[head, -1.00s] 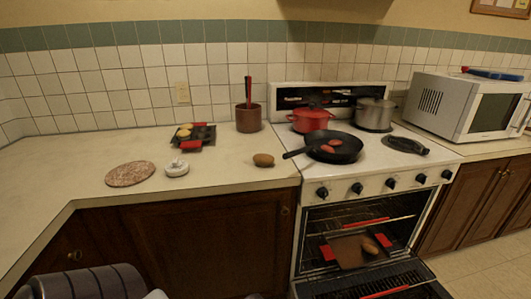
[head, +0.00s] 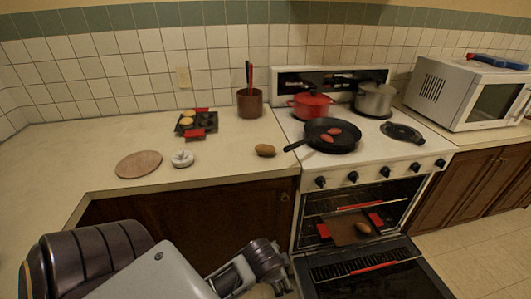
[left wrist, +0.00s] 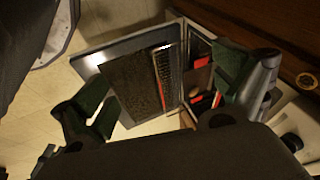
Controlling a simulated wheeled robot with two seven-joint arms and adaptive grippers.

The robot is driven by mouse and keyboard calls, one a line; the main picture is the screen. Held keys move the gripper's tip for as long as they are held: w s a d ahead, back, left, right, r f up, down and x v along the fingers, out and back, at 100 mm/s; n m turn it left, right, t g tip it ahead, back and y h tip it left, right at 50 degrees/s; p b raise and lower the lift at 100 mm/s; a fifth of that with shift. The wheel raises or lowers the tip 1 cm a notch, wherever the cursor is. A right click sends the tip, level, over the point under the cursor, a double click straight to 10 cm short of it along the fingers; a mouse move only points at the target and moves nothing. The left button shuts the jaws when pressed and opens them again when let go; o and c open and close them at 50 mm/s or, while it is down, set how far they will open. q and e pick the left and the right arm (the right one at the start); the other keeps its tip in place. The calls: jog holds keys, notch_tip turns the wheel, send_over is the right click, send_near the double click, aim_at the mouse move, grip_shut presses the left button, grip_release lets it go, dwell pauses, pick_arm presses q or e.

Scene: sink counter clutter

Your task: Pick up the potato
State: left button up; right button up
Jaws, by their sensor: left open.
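A brown potato (head: 265,150) lies on the counter near its front edge, just left of the stove. Another brown, potato-like item (head: 362,227) lies on the dark baking tray (head: 342,235) in the open oven. My left arm comes in at the bottom left of the head view, its wrist low in front of the cabinet, below and away from the counter potato. In the left wrist view my left gripper (left wrist: 165,108) is open, its fingers wide apart with nothing between them. The open oven door shows beyond them.
A black pan (head: 335,146) with reddish items, a red pot (head: 311,105) and a grey pot (head: 374,98) stand on the stove. A round board (head: 138,164), a small white object (head: 182,158) and a muffin tin (head: 196,131) are left of the potato. The lowered oven door (head: 375,275) juts out.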

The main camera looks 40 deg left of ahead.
jog(key=s+d+f+g+h+p, duration=0.1)
jog(key=s+d+f+p, duration=0.15)
jog(key=f, duration=0.65)
jog(key=s+d+f+p, duration=0.2)
jog(key=s+f, duration=0.1)
jog(key=f, duration=0.6)
pick_arm(q)
jog(key=w+a+r+m+t+y, duration=0.3)
jog(key=w+a+r+m, duration=0.3)
jog(key=a+r+m, duration=0.2)
jog(key=w+a+r+m+t+y, duration=0.4)
jog(key=w+a+r+m+y, duration=0.2)
jog(key=a+r+m, duration=0.3)
jog(key=shift+w+a+r+m+y, duration=0.3)
jog(key=shift+w+r+m, duration=0.2)
jog(key=shift+r+m, duration=2.25)
pick_arm(e)
jog(key=s+d+f, duration=0.3)
jog(key=s+f, duration=0.5)
jog(key=s, duration=0.1)
jog(key=s+d+f+g, duration=0.1)
jog(key=s+d+f, duration=0.3)
jog(key=s+f, duration=0.3)
jog(key=shift+s+f+h, duration=0.3)
jog(key=shift+s+f, duration=0.1)
jog(key=shift+s, duration=1.05)
pick_arm(q)
jog(key=shift+r+n, duration=0.45)
jog(key=shift+n, duration=0.1)
jog(key=shift+w, duration=0.1)
